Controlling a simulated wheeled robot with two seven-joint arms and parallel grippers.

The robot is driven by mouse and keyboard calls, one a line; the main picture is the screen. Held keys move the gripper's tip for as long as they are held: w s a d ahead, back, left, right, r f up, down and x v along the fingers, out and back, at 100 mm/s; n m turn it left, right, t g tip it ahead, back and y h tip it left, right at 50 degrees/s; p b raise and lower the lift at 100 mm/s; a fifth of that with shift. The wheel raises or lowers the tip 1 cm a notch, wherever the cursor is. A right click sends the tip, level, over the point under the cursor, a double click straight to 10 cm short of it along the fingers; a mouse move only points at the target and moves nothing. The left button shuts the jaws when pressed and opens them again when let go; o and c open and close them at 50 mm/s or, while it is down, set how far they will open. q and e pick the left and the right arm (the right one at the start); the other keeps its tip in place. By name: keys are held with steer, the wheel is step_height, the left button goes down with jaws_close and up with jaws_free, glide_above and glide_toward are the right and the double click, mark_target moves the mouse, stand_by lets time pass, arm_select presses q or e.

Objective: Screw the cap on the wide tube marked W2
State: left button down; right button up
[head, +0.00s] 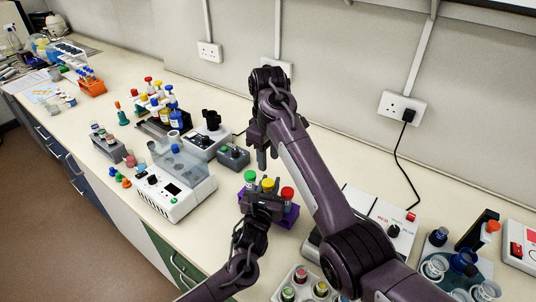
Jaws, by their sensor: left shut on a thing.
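A purple rack (291,216) stands on the bench in the middle. It holds tubes with a green cap (250,176), a yellow cap (267,184) and a red cap (288,193). My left gripper (263,199) is in front of the rack and shut, seemingly on the yellow-capped tube; its body hides the contact and the lower tubes. My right gripper (264,157) points down above the bench behind the rack, apart from the tubes. I cannot tell its finger gap or any cap in it. No W2 marking is legible.
A white device with a clear lid (178,196) and a small grey block (233,157) are left of the rack. A grey tray of capped tubes (303,290) is at the front. A white device (390,230) and several jars (463,262) are right.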

mark_target(268, 182)
steer(key=shift+a, duration=0.1)
stand_by(0.3)
steer(key=shift+f, duration=4)
steer(key=c, duration=0.8)
steer(key=o, duration=1.1)
steer(key=shift+c, duration=0.2)
steer(key=shift+r, duration=2.35)
